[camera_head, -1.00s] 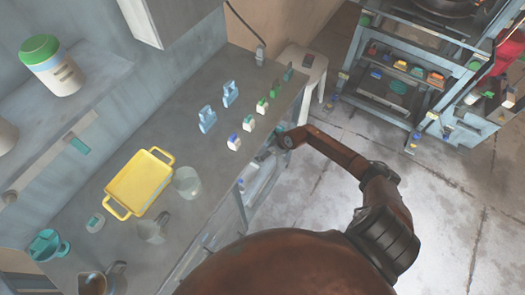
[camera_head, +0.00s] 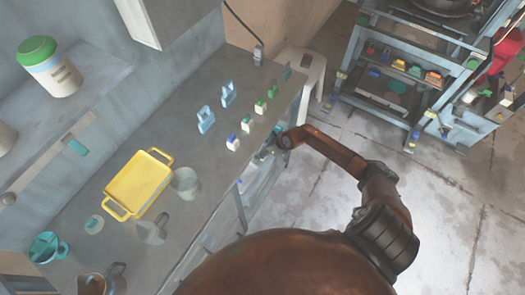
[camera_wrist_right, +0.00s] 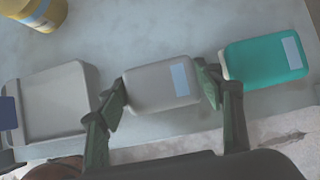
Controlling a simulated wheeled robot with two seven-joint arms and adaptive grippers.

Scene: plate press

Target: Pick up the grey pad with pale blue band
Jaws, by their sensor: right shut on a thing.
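The grey pad with a pale blue band (camera_wrist_right: 158,87) lies between the two fingers of my right gripper (camera_wrist_right: 164,93) in the right wrist view. The gripper is shut on it, one finger against each end. Whether the pad touches the surface below cannot be told. In the head view my right gripper (camera_head: 268,153) is small and dark at the counter's front edge, and the pad cannot be made out there. My left gripper is in neither view.
A teal pad (camera_wrist_right: 268,62) lies close right of the gripper; a larger grey block (camera_wrist_right: 55,105) is close left. A yellow item (camera_wrist_right: 38,10) stands behind. On the counter are white blocks with coloured tops (camera_head: 248,125), blue holders (camera_head: 205,120) and a yellow tray (camera_head: 122,200).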

